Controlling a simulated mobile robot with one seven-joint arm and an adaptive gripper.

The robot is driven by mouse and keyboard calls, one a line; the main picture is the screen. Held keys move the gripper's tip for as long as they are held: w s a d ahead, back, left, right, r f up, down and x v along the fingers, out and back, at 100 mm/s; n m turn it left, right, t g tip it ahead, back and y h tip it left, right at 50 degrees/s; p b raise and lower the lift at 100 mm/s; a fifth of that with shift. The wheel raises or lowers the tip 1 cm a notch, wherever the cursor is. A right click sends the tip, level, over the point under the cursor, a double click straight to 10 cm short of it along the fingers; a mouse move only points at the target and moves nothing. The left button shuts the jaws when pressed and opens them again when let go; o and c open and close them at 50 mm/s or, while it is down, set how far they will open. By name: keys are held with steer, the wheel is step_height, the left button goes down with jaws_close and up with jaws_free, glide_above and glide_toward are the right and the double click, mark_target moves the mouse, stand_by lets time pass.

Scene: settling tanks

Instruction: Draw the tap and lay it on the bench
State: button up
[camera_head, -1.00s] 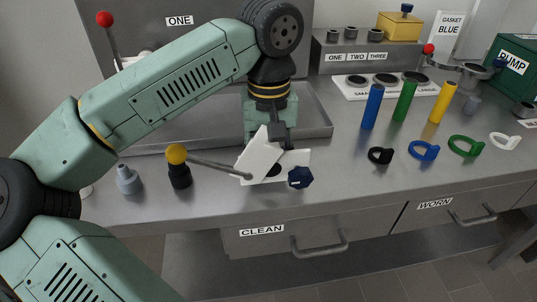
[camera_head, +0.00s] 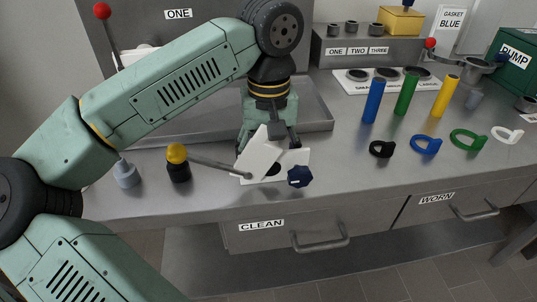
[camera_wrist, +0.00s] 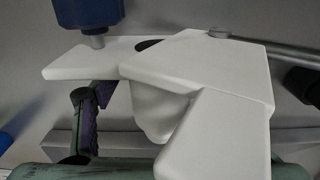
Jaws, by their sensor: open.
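A dark blue faceted knob (camera_head: 299,176) stands at the front of a white plate (camera_head: 301,156) near the bench's front edge. In the wrist view the knob (camera_wrist: 90,14) sits on a short grey stem at the upper left, over the white plate (camera_wrist: 75,62). I cannot tell for certain which part is the tap. A tilted white angular piece (camera_head: 258,154) covers part of the plate; it is large in the wrist view (camera_wrist: 200,65), with a rounded white body under it. My gripper (camera_head: 268,138) is open, pointing down behind these pieces. One finger shows in the wrist view; the other is hidden.
Blue, green and yellow cylinders (camera_head: 406,94) and several rings (camera_head: 425,145) are right. A shallow tray (camera_head: 318,112) lies behind.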

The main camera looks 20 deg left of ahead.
step_height(320, 180, up, 12)
stand_by(0.6)
